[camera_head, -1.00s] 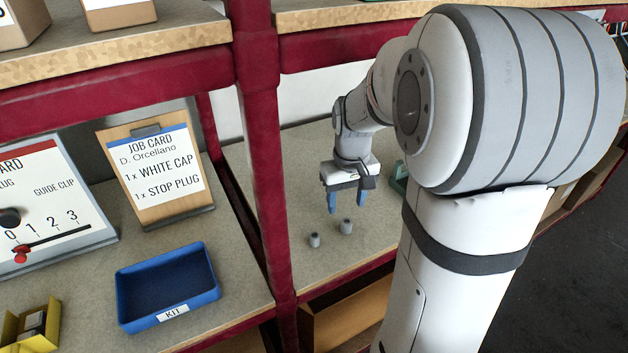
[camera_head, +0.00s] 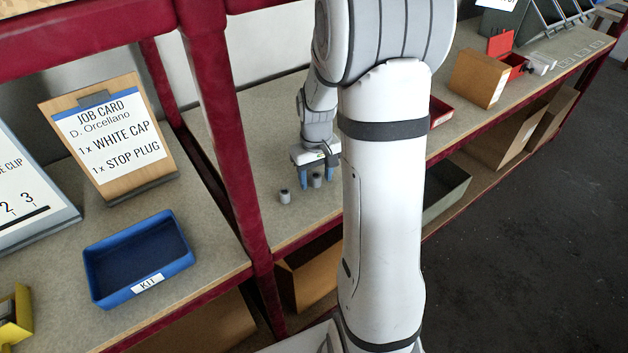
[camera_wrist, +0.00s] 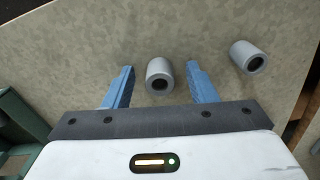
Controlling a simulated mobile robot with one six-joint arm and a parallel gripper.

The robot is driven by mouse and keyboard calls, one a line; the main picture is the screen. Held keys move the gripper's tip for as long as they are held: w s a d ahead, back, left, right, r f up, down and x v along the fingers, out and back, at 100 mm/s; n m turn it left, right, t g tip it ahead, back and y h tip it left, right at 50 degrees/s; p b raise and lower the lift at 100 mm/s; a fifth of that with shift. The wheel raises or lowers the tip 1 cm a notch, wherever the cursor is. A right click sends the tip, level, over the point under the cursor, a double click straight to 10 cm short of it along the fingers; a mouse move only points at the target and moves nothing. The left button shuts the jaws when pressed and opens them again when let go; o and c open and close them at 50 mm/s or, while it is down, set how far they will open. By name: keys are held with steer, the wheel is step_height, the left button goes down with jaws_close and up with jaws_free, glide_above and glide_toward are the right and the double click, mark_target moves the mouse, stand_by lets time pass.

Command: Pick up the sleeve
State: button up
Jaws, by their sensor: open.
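Two small grey hollow cylinders, which look like sleeves, are on the shelf. In the wrist view one sleeve (camera_wrist: 159,72) lies between the tips of the blue fingers, with gaps on both sides. The other sleeve (camera_wrist: 247,56) is outside the fingers, to the right. In the head view the near-right sleeve (camera_head: 317,180) is at my gripper (camera_head: 318,180), and the other sleeve (camera_head: 285,196) stands to its left. My gripper (camera_wrist: 163,80) is open and empty, pointing down at the shelf.
A red post (camera_head: 222,130) stands left of my gripper. Beyond it are the empty blue kit tray (camera_head: 125,290) and the job card (camera_head: 112,135). In the wrist view a green edge (camera_wrist: 18,130) is at the left. A cardboard box (camera_head: 480,78) stands further right.

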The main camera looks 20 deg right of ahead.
steer(key=shift+c, duration=0.3)
steer(key=c, duration=1)
steer(key=shift+r, duration=0.1)
